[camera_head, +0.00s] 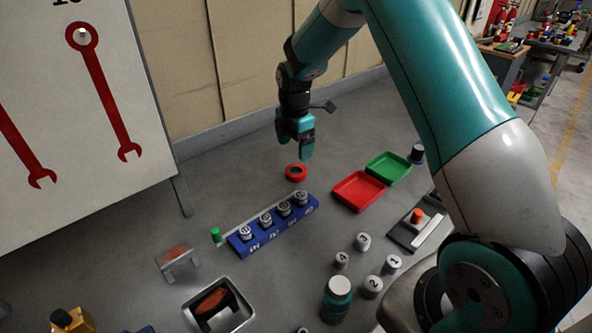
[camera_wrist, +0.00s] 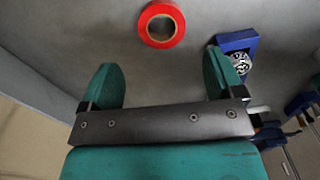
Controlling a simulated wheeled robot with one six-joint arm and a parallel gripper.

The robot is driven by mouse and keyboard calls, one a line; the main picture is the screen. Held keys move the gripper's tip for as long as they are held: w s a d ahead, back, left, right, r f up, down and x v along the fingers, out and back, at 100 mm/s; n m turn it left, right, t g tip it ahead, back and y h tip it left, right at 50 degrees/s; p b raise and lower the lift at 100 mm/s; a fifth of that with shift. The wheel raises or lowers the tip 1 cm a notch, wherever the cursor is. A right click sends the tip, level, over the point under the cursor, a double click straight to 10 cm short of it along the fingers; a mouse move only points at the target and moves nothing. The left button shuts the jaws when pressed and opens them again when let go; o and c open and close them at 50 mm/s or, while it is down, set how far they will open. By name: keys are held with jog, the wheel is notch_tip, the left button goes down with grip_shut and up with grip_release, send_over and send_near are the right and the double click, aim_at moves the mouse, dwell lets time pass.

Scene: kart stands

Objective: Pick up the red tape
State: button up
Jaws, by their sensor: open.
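The red tape (camera_head: 296,173) is a small ring lying flat on the grey bench, between the blue socket block and the back wall. In the wrist view the red tape (camera_wrist: 161,24) lies beyond the fingertips, near the top of the picture and roughly centred between them. My gripper (camera_head: 307,150) hangs above the bench close to the tape, pointing down. In the wrist view my gripper (camera_wrist: 162,78) is open, its two green fingers apart with nothing between them.
The blue block (camera_head: 272,232) with several numbered cylinders stands just in front of the tape. A red tray (camera_head: 345,201) and a green tray (camera_head: 388,168) lie to the right. A white tool board (camera_head: 75,120) stands at the left. Bench left of the tape is clear.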

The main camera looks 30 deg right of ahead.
aim_at(296, 168)
notch_tip(296, 168, down, 8)
jog(key=shift+s+d+r+p, duration=0.1)
jog(key=shift+s+p, duration=0.05)
jog(key=shift+p, duration=0.95)
jog(key=shift+c, duration=0.2)
jog(key=c, duration=1)
